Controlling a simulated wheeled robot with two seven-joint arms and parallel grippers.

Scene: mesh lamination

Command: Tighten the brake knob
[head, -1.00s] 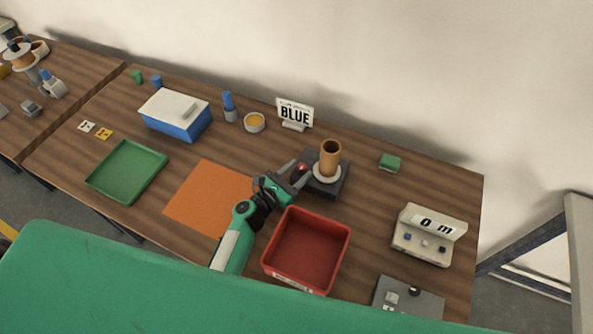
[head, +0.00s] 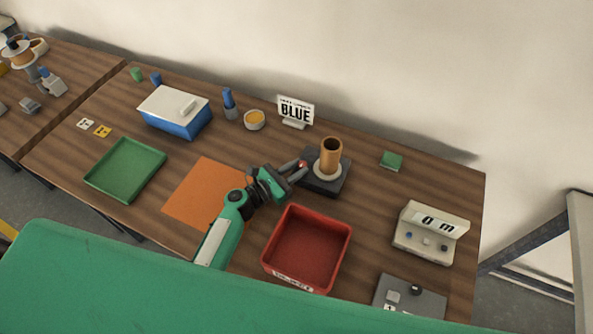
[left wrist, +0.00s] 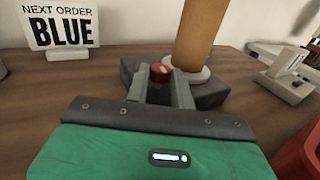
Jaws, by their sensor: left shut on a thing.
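The red brake knob (head: 303,163) sits at the left side of a dark base block (head: 327,186). A brown tube (head: 330,156) stands upright on a pale flange on that block. My left gripper (head: 300,168) is shut on the knob, its arm coming in from the lower left. In the left wrist view the red knob (left wrist: 161,69) shows between the two grey fingers, and the brown tube (left wrist: 193,35) rises just behind and to the right. My right gripper is not in view.
A red bin (head: 306,250) stands just in front of the base block. An orange sheet (head: 205,193) lies to its left. A sign reading BLUE (head: 295,112) stands behind. A display box (head: 430,234) is at the right. The table between block and display box is clear.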

